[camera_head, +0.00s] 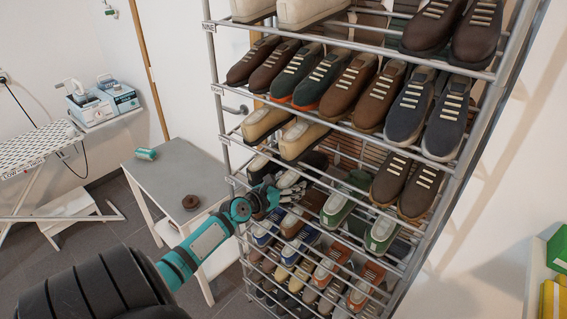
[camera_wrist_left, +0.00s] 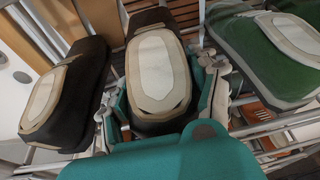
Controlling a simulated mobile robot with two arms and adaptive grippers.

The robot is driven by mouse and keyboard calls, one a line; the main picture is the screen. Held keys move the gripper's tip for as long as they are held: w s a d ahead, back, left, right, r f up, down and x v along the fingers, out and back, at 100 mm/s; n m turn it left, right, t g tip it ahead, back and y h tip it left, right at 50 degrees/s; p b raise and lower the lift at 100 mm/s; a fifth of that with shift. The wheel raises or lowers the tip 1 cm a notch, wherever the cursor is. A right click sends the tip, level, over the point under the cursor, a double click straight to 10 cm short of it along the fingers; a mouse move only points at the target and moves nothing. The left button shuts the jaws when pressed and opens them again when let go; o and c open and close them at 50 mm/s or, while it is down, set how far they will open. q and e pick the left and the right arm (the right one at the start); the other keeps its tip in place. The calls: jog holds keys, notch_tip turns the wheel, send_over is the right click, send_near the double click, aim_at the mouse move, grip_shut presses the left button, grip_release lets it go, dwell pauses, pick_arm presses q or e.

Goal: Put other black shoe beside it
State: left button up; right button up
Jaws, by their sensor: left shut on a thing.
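My left gripper (camera_head: 276,190) reaches into a middle shelf of the shoe rack. In the left wrist view, its fingers (camera_wrist_left: 160,105) are shut around a black shoe (camera_wrist_left: 152,40) with a cream tongue. Another black shoe (camera_wrist_left: 82,82) stands to the left of the held one, with a narrow gap between them; it also shows in the head view (camera_head: 261,166). In the head view the gripper partly hides the held shoe. I cannot tell whether its sole touches the shelf. My right gripper is not in view.
The metal shoe rack (camera_head: 214,68) holds several rows of shoes close above and below. A green shoe (camera_wrist_left: 275,55) is to the right of the held shoe. A grey side table (camera_head: 165,175) with spools stands left of the rack.

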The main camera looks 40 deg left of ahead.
pick_arm(q)
jog(key=shift+w+a+r, duration=0.15)
jog(key=shift+w+r, duration=0.05)
jog(key=shift+w, duration=0.75)
jog(key=shift+w+f+b, duration=0.4)
jog(key=shift+f+b, duration=0.2)
jog(key=shift+b, duration=0.15)
jog(key=shift+w+f+b, duration=0.1)
jog(key=shift+f+b, duration=0.35)
jog(key=shift+f, duration=0.05)
jog(key=o, duration=1.7)
jog(key=shift+o, duration=1.3)
jog(key=shift+f, duration=0.1)
